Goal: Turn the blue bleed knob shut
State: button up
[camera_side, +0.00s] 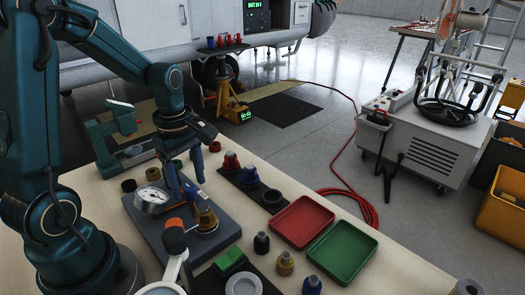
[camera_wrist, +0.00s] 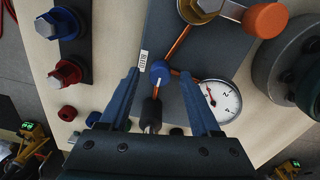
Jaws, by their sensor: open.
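The blue bleed knob (camera_wrist: 161,75) is small and round, beside a white label (camera_wrist: 141,58) on the dark grey plate in the wrist view. My gripper (camera_wrist: 159,73) is open, with one blue finger on each side of the knob and visible gaps between; whether the tips are level with it is unclear. In the side view my gripper (camera_side: 191,192) points down over the plate (camera_side: 163,238), and its fingers largely hide the knob there. A round white gauge (camera_wrist: 222,100) sits close to the right finger; it also shows in the side view (camera_side: 152,200).
A brass fitting (camera_side: 206,219) and an orange knob (camera_wrist: 265,20) stand near the bleed knob. Red (camera_side: 231,161) and blue (camera_side: 249,176) fittings stand on a dark strip. Red (camera_side: 302,222) and green (camera_side: 342,251) trays lie to the right.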

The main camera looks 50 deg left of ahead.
jog(key=shift+f, duration=0.4)
grip_shut()
